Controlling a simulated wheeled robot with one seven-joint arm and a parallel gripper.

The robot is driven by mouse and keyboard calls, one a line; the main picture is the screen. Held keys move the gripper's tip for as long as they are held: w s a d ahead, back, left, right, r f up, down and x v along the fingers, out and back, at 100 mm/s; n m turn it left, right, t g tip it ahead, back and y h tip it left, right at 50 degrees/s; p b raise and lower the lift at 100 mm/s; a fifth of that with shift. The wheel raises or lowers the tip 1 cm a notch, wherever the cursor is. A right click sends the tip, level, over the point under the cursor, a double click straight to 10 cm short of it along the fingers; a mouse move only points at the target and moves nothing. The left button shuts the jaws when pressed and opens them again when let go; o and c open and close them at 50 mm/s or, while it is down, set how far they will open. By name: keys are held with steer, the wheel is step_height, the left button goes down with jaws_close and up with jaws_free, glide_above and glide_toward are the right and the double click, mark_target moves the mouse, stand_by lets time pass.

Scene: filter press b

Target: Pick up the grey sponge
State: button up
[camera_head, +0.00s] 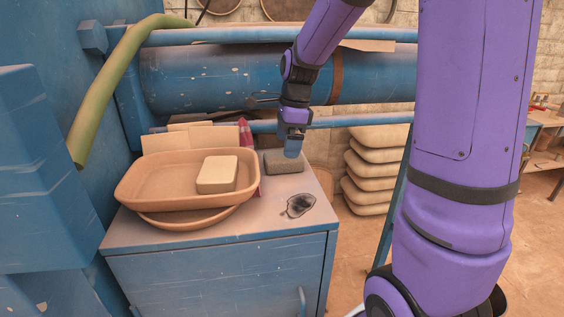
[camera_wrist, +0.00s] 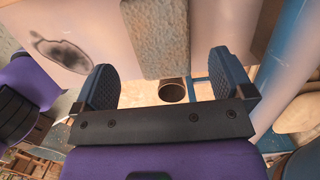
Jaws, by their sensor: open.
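The grey sponge (camera_head: 284,161) lies on top of the blue cabinet (camera_head: 215,238), toward its back right. In the wrist view the sponge (camera_wrist: 155,38) shows as a grey speckled block at the top centre, just beyond the line between the fingers. My gripper (camera_head: 292,148) is above the front right end of the sponge in the head view. In the wrist view my gripper (camera_wrist: 163,85) is open, with two dark ridged fingers apart and nothing between them. Whether a fingertip touches the sponge cannot be told.
A tan tray (camera_head: 140,190) holding a cream block (camera_head: 217,174) rests on a round dish (camera_head: 190,222) left of the sponge. A dark flat oval item (camera_head: 298,205) lies in front. A magenta item (camera_head: 245,133) stands behind. A blue pipe (camera_head: 360,120) runs close behind my gripper.

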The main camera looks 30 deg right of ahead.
mark_target(283, 159)
steer(key=shift+w+a+f, duration=0.1)
steer(key=shift+a+f, duration=0.05)
steer(key=shift+f, duration=0.75)
steer(key=shift+w+a+f, duration=0.1)
steer(key=shift+a+f, duration=0.05)
steer(key=shift+f, duration=0.75)
steer(key=shift+w+a+f, duration=0.1)
steer(key=shift+a+f, duration=0.05)
steer(key=shift+f, duration=0.75)
steer(key=c, duration=1)
steer(key=shift+r, duration=0.1)
steer(key=shift+r, duration=0.8)
steer(key=shift+s+r, duration=0.2)
steer(key=shift+r, duration=0.8)
steer(key=s+d+r, duration=0.1)
steer(key=s+d, duration=0.1)
steer(key=s, duration=1.3)
steer(key=shift+s+d+r, duration=0.15)
steer(key=shift+s+d, duration=0.1)
